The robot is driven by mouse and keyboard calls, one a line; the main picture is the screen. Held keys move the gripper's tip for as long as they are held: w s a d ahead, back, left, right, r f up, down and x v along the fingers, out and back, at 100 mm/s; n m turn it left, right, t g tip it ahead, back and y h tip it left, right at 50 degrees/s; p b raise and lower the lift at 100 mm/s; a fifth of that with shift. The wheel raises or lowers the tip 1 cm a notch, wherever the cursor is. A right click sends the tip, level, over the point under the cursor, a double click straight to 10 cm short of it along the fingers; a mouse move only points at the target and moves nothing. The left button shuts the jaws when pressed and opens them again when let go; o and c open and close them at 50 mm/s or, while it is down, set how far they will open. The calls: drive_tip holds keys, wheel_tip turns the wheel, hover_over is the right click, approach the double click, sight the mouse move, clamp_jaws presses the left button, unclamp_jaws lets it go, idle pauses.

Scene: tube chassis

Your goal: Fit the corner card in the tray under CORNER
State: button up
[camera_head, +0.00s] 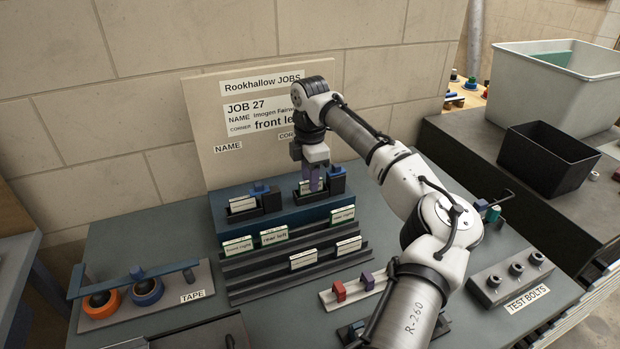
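The job board (214,105) reads JOB 27, NAME Imogen Fair…, CORNER "front le…"; my arm covers the line ends. Below it, a blue ledge (284,216) bears two small dark trays. The left tray (271,201), under NAME, holds a white card (242,204). The right tray (337,180), under the partly hidden CORNER label (287,136), has a white card (304,188) in or at it. My gripper (314,182) points down at this tray, its purplish fingertips beside or over the card. Whether they grip it, and whether it is fully seated, I cannot tell.
Below the ledge, a stepped dark rack (270,284) holds several green-edged and black-edged cards. Red and purple clips stand on a pale rail (350,293). A tape holder (186,299) is at left, a TEST BOLTS block (510,277) at right. Bins stand far right.

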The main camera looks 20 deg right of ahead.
wheel_tip(320, 180, up, 13)
drive_tip(key=b, duration=0.1)
drive_tip(key=shift+b, duration=0.3)
idle(0.4)
